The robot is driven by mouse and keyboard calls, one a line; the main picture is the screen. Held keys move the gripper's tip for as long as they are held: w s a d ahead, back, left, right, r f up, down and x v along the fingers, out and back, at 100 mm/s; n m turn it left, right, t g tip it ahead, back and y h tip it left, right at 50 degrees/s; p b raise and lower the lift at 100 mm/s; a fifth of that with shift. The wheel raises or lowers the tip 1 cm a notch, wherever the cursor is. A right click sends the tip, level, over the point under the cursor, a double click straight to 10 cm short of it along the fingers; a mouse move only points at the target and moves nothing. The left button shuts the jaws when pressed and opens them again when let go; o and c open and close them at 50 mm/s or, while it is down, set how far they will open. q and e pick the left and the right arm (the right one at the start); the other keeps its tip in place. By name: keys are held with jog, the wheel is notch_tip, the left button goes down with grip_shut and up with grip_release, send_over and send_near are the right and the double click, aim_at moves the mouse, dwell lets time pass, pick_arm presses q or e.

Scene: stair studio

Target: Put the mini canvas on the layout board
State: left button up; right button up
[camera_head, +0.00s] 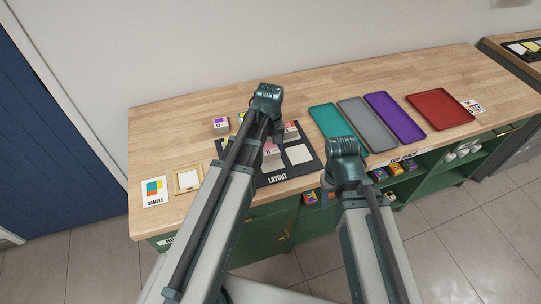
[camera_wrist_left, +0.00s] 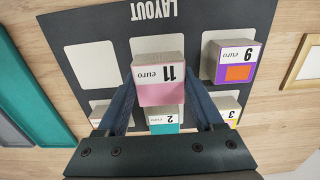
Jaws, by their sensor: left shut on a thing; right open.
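The mini canvas, a pink-fronted block marked 11 euro, shows in the left wrist view (camera_wrist_left: 160,88) and the head view (camera_head: 271,157). My left gripper (camera_wrist_left: 165,100) is shut on it, one finger on each side. It is over the black layout board (camera_wrist_left: 215,15) and partly covers the middle front white square (camera_wrist_left: 157,44); I cannot tell whether it touches. A left front square (camera_wrist_left: 92,65) is bare in the wrist view.
A purple-topped block (camera_head: 221,124), sample card (camera_head: 155,191) and small frame (camera_head: 187,179) lie left. Teal (camera_head: 325,120), grey (camera_head: 366,122), purple (camera_head: 394,116) and red (camera_head: 440,109) trays lie right.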

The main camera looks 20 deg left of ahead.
aim_at(270, 156)
pick_arm(q)
notch_tip(270, 156, down, 4)
jog(key=shift+d+r+b, duration=0.1)
jog(key=shift+r+b, duration=0.1)
jog(key=shift+b, duration=1.05)
jog(key=shift+r, duration=0.2)
pick_arm(e)
notch_tip(270, 156, down, 3)
jog(key=shift+f, duration=0.15)
pick_arm(q)
jog(key=shift+f, duration=0.15)
pick_arm(e)
jog(key=shift+f, duration=0.1)
pick_arm(q)
jog(key=o, duration=1.5)
notch_tip(270, 156, up, 12)
jog(key=p, duration=1.2)
jog(key=shift+r, duration=0.2)
jog(key=s+d+m, duration=0.3)
jog(key=s, duration=0.1)
jog(key=s+d+m, duration=0.4)
jog(key=s, duration=0.1)
jog(key=s+d+m+y, duration=0.1)
jog(key=s+d+m, duration=0.2)
jog(key=s, duration=0.2)
jog(key=shift+s+d+f+m, duration=0.15)
jog(key=shift+d+m, duration=0.1)
jog(key=shift+m, duration=0.05)
pick_arm(e)
notch_tip(270, 156, up, 12)
